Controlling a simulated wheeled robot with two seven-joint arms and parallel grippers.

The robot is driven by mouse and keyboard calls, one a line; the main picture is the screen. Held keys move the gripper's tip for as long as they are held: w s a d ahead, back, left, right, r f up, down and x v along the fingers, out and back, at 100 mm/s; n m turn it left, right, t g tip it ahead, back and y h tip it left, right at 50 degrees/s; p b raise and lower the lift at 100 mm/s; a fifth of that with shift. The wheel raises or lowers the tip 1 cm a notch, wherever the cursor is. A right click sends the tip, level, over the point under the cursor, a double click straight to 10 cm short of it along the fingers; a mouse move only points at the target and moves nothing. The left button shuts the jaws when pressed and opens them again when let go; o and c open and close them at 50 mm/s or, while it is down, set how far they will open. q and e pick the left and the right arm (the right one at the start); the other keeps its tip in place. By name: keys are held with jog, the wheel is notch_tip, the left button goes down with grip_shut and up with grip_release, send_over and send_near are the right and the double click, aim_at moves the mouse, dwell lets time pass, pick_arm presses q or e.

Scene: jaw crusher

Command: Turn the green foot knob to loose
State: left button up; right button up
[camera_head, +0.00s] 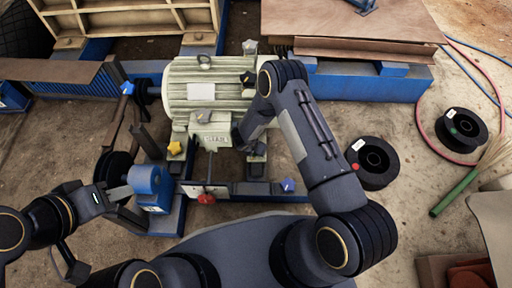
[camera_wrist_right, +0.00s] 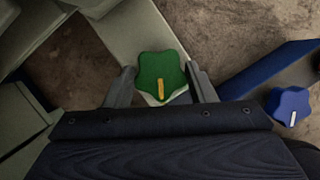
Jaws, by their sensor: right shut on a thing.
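The green foot knob (camera_wrist_right: 160,73) shows in the right wrist view as a star-shaped knob with a yellow pointer mark towards the bottom of the picture. My right gripper (camera_wrist_right: 163,82) has one finger on each side of it and is shut on it. In the head view my right gripper (camera_head: 241,136) reaches down beside the front of the pale ribbed motor (camera_head: 204,88), and the green knob is hidden there. My left gripper (camera_head: 112,208) is at the lower left, near a small blue motor (camera_head: 150,186); its fingers are not clear.
Other knobs stand around the motor: yellow (camera_head: 175,148), blue (camera_head: 127,88), black (camera_head: 248,77) and grey (camera_head: 250,46). A red knob (camera_head: 205,198) and a blue knob (camera_head: 288,185) sit on the front rail. Black spools (camera_head: 374,160) lie on the ground to the right.

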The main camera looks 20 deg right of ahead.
jog(key=n+b, duration=0.1)
jog(key=n, duration=0.1)
jog(key=n+y+b, duration=0.1)
jog(key=n+b, duration=0.1)
jog(key=shift+d+f+t, duration=0.15)
jog(key=shift+t, duration=0.25)
jog(key=n+y+b, duration=0.1)
jog(key=n, duration=0.1)
jog(key=n+y+b, duration=0.1)
jog(key=n, duration=0.1)
jog(key=shift+s+d+n+t+b, duration=0.1)
jog(key=shift+n+t+b, duration=0.2)
jog(key=shift+b, duration=0.1)
jog(key=n+y, duration=0.1)
jog(key=n, duration=0.2)
jog(key=shift+d+n+y+b, duration=0.1)
jog(key=shift+n+y+b, duration=0.2)
jog(key=n+g+y, duration=0.1)
jog(key=n, duration=0.3)
jog(key=shift+p, duration=0.3)
jog(key=shift+n+y, duration=0.3)
jog(key=o, duration=1)
